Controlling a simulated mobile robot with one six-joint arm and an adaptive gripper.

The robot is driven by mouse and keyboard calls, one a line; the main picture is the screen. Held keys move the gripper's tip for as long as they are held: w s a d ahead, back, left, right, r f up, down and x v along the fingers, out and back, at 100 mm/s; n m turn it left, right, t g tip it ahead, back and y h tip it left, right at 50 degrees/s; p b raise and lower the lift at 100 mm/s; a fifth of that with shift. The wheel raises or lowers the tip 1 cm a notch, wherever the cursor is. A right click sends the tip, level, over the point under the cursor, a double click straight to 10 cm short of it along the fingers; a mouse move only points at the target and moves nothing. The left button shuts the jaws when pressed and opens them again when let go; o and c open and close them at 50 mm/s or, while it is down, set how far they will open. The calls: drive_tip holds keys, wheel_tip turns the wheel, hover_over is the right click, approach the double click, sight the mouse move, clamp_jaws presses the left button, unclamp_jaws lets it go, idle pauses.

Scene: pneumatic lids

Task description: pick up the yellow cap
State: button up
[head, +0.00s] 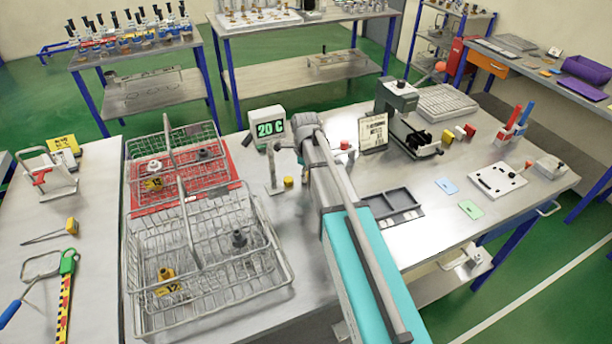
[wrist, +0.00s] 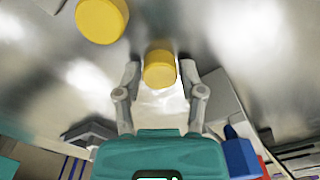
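Two round yellow caps show in the wrist view. One yellow cap (wrist: 160,68) lies between the fingertips of my gripper (wrist: 160,76), with a small gap to each finger. The other yellow cap (wrist: 102,20) lies at the upper left, outside the fingers, and looks larger. My gripper is open and empty. In the head view one small yellow cap (head: 289,181) shows on the metal table beside my gripper. I cannot tell which of the two it is; my arm hides part of the table there.
Two wire baskets, one red-floored (head: 205,186) and one grey (head: 280,268), stand left of my gripper. A temperature display (head: 269,128) is close behind it. A dark tray (head: 393,205) and a black-and-grey device (head: 396,98) stand on the right.

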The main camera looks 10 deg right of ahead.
drive_tip(key=shift+c, duration=0.7)
drive_tip(key=shift+r, duration=0.1)
wheel_tip(320, 180, up, 10)
drive_tip(key=p, duration=1)
idle(0.5)
wheel_tip(320, 180, up, 9)
drive_tip(key=p, duration=0.9)
drive_tip(key=shift+r+p, duration=0.4)
drive_tip(key=shift+p, duration=0.15)
drive_tip(key=shift+s, duration=0.1)
